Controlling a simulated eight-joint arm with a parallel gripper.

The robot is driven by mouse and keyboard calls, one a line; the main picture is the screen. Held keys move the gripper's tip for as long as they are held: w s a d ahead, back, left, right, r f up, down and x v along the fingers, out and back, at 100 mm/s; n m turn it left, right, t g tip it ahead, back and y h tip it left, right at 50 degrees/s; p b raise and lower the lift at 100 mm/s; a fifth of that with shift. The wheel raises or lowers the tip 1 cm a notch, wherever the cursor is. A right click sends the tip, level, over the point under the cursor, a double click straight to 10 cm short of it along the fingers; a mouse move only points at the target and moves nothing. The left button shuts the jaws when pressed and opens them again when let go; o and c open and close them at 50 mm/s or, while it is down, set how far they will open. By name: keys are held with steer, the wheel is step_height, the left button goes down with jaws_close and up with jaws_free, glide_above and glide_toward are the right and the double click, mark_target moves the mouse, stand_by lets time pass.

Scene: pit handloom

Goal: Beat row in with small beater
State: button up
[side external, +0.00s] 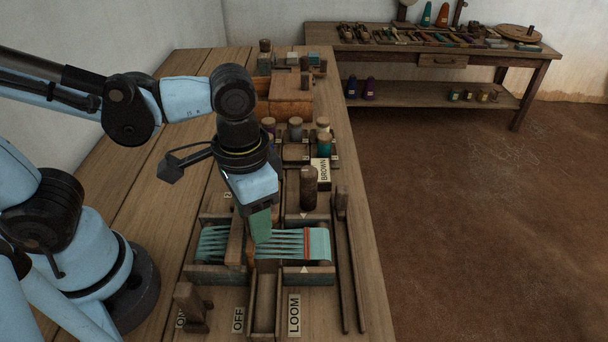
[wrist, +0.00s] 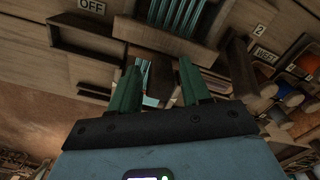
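The small loom (side external: 319,243) holds pale teal warp threads (side external: 212,243), with a red band across the cloth at its right. A wooden crosspiece (side external: 237,240) stands across the threads; I cannot tell if it is the small beater. My gripper (side external: 260,228) is just above the loom, beside this crosspiece, pointing down. In the wrist view my gripper (wrist: 160,64) has its two green fingers apart, with teal threads and dark wood visible between and beyond them. I see nothing clamped. The contact between fingers and loom is hidden.
An upright brown wooden peg (side external: 309,187) stands behind the loom. A lever block (side external: 190,305) and OFF label (side external: 238,320) are in front. Long wooden bars (side external: 350,265) lie at the right edge. Spools (side external: 324,145) stand farther back.

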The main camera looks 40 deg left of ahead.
steer(key=c, duration=0.7)
steer(key=shift+o, duration=0.3)
steer(key=w+d, duration=0.6)
stand_by(0.3)
steer(key=shift+s, duration=0.15)
steer(key=shift+s+a, duration=2.8)
steer(key=shift+s, duration=0.05)
steer(key=o, duration=0.8)
steer(key=shift+w, duration=0.15)
steer(key=shift+o, duration=0.2)
steer(key=shift+r, duration=0.1)
steer(key=shift+r, duration=3.15)
